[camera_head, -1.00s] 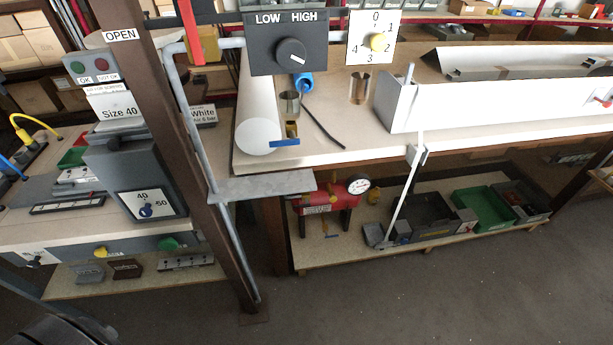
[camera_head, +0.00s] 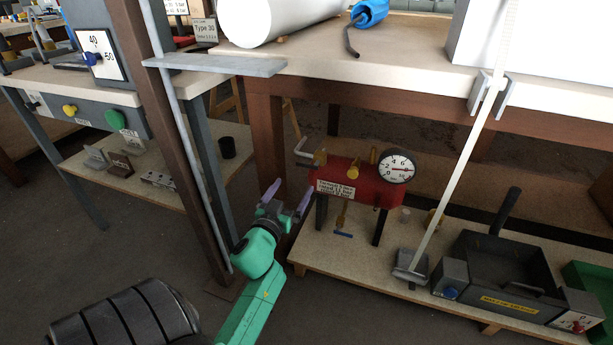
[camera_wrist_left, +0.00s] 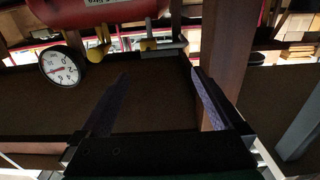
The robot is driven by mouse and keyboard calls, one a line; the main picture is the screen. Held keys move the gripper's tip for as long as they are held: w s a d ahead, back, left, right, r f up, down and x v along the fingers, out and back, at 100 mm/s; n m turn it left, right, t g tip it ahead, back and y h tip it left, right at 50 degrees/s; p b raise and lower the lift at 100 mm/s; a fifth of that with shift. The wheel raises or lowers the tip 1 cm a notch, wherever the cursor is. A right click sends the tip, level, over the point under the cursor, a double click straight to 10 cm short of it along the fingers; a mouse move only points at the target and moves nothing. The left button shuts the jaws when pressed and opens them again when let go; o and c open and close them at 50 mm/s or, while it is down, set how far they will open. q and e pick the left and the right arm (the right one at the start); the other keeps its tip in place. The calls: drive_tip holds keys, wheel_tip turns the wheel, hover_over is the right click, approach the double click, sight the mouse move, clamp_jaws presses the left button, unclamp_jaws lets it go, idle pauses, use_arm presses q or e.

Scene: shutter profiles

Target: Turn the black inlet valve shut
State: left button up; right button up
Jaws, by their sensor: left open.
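A red tank (camera_head: 345,183) with a white pressure gauge (camera_head: 396,168) stands on the low shelf under the bench. My left gripper (camera_head: 287,198) is open and empty, left of and below the valve, touching nothing. My right gripper is not in view.
A dark wooden post (camera_head: 180,150) and a thin grey pipe stand left of my left arm. The bench leg (camera_head: 266,140) is behind the gripper. A white slanted strip (camera_head: 455,170) and a black bin (camera_head: 500,270) are right.

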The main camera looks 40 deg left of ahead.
sight(307, 166)
use_arm(q)
drive_tip(key=b+x, duration=0.1)
drive_tip(key=x, duration=0.8)
drive_tip(key=shift+w+a+f+b, duration=0.1)
drive_tip(key=shift+w+a+b, duration=0.05)
drive_tip(key=shift+w+b, duration=0.25)
drive_tip(key=shift+w+a, duration=0.1)
drive_tip(key=shift+w, duration=0.05)
drive_tip(key=c, duration=1.1)
drive_tip(key=shift+o, duration=0.2)
